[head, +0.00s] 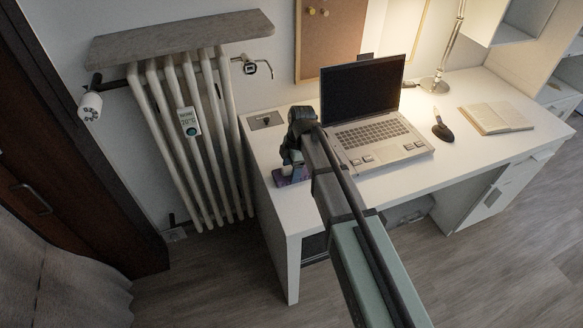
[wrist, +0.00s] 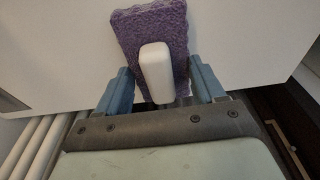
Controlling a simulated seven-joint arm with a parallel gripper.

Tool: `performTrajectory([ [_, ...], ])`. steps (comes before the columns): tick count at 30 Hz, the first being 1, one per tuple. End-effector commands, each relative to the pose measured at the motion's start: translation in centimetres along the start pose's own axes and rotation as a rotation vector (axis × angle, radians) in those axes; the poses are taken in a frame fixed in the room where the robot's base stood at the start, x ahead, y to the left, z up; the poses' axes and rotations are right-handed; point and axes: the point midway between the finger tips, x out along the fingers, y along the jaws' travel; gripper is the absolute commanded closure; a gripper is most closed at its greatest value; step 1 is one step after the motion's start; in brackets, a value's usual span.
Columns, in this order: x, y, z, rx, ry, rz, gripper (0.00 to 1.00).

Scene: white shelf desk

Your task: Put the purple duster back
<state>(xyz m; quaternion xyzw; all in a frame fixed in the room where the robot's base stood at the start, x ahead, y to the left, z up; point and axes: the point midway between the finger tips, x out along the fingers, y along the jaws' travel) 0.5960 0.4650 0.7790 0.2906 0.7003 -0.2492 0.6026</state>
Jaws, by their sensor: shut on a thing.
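The purple duster (wrist: 176,20) shows in the wrist view as a rough purple pad with a white block-shaped handle (wrist: 155,72). My gripper (wrist: 158,78) has its two blue fingers on either side of the duster and is shut on it. In the head view my gripper (head: 291,160) points down at the left part of the white desk (head: 287,208). A bit of the purple duster (head: 283,179) shows beneath it, at or just above the desk top; I cannot tell if it touches. My arm and gripper hide the rest of it.
An open laptop (head: 380,135) stands right of my arm. A mouse (head: 441,129), an open book (head: 495,118) and a lamp (head: 435,84) are farther right. A grey panel (head: 265,119) lies at the desk's back left. A radiator (head: 190,150) stands left of the desk.

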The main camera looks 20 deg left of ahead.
Motion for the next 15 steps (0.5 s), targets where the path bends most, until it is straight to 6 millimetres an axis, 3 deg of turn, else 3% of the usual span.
performTrajectory([
  [9, 0.19, -0.01, 0.03, 0.000, 0.000, 0.000, 0.56],
  [10, 0.23, -0.01, 0.04, 0.000, 0.000, 0.000, 0.31],
  [15, 0.19, 0.00, 0.03, 0.000, 0.000, 0.000, 0.14],
])
